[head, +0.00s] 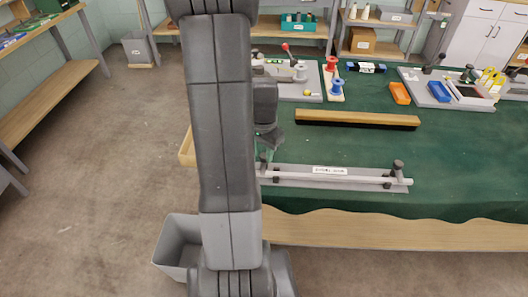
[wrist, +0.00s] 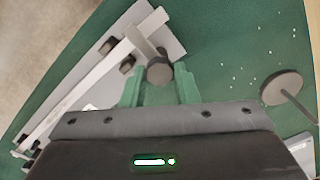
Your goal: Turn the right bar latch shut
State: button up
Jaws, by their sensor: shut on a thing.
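A pale bar (head: 340,178) lies along a grey plate (head: 310,185) at the table's front edge. A latch with a dark knob (head: 398,166) stands upright at the bar's right end in the head view. My gripper (head: 266,152) is at the bar's left end there, partly behind my arm. In the wrist view, the green fingers of my gripper (wrist: 159,86) are shut on a dark round latch knob (wrist: 158,73). A short grey latch arm (wrist: 142,42) runs from this knob towards the bar (wrist: 85,87).
A brown wooden beam (head: 355,118) with a dark lower side lies behind the bar. A dark disc (wrist: 282,88) on a thin stem is right of my fingers. Green cloth between bar and beam is clear.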

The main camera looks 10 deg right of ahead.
aim_at(264, 155)
dwell(0.4)
jog(key=o, duration=1)
jog(key=shift+c, duration=0.2)
notch_tip(264, 155, up, 14)
jog(key=shift+f, duration=0.1)
notch_tip(264, 155, down, 14)
jog(key=shift+r, duration=0.1)
dwell(0.4)
